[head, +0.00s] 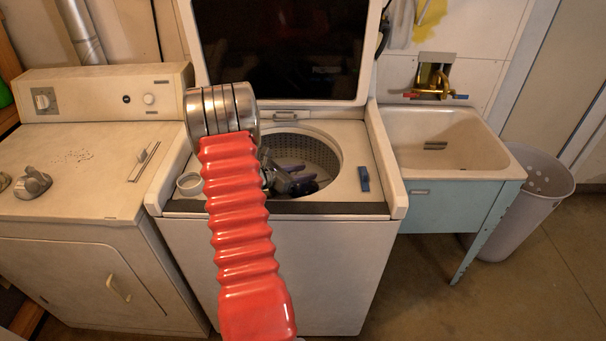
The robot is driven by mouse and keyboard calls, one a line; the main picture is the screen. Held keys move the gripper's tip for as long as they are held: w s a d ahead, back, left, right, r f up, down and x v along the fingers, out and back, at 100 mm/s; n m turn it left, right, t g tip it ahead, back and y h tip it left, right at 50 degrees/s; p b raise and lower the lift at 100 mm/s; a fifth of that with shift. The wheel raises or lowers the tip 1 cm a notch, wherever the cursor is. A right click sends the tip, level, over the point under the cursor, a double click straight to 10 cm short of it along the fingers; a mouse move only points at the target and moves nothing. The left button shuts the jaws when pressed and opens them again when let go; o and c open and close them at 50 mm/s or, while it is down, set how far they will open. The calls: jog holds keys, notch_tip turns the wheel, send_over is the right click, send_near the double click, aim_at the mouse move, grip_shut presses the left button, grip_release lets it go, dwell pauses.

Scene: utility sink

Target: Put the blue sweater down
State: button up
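My gripper (285,178) reaches over the open drum of the top-loading washer (270,255), partly hidden behind my red-sleeved arm. A dark bluish-purple bit of cloth (305,187) shows at the gripper's fingers, at the drum opening. It may be the blue sweater, but little of it is visible. I cannot tell whether the fingers are closed on it or whether it hangs from them or lies in the drum.
The washer lid (285,50) stands open. A small blue object (364,178) and a white cup-like item (190,184) are on the washer top. A dryer (80,190) stands left. A utility sink (440,140) and a pale bin (530,205) stand right, with bare floor in front.

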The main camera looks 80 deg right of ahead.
jog(key=shift+r, duration=0.45)
jog(key=v, duration=1.2)
